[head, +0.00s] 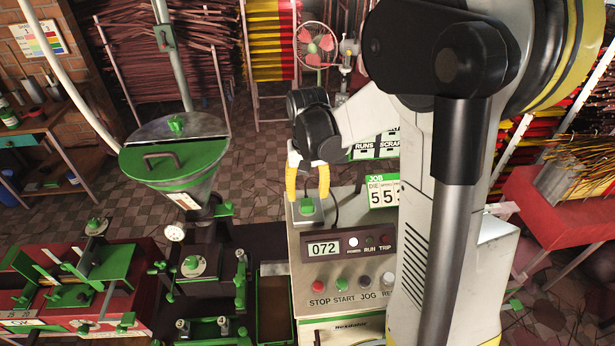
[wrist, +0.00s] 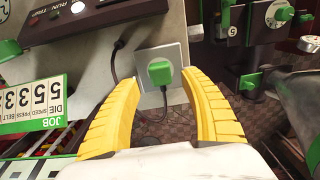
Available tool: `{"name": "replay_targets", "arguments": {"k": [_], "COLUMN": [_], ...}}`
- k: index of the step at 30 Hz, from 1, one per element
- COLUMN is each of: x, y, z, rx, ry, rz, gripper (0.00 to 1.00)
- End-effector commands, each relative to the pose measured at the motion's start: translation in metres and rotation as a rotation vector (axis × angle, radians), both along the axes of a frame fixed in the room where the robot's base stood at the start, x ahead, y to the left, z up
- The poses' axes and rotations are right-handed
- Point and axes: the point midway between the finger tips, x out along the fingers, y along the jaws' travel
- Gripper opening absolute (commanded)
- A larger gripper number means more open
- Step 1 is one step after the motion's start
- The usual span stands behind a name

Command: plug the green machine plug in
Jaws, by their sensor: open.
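The green plug (wrist: 160,72) sits against a pale square socket plate (wrist: 176,52), and its dark cable (wrist: 119,62) loops beside it. I cannot tell how deep the plug is seated. In the head view the green plug (head: 307,207) is on the plate at the top of the pale control cabinet (head: 350,290). My gripper (head: 307,196) has its yellow fingers spread, one on each side of the plug. In the wrist view my gripper (wrist: 160,82) shows a gap between each finger and the plug.
The cabinet's panel (head: 350,246) reads 072, with a bright white lamp above POWER. A JOB sign (head: 383,190) stands just right of the gripper. A metal hopper with a green lid (head: 175,158) and the green extruder parts are to the left.

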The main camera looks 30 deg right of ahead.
Motion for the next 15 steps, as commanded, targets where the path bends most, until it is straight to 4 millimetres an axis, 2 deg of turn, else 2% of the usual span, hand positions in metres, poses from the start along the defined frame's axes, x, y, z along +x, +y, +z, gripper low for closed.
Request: {"name": "replay_targets", "arguments": {"k": [3, 7, 12, 15], "x": [-0.001, -0.001, 0.000, 0.000], "y": [0.000, 0.000, 0.000, 0.000], "z": [0.027, 0.051, 0.071, 0.075], "rx": [0.000, 0.000, 0.000, 0.000], "ry": [0.000, 0.000, 0.000, 0.000], "rz": [0.000, 0.000, 0.000, 0.000], "gripper": [0.53, 0.53, 0.53, 0.53]}}
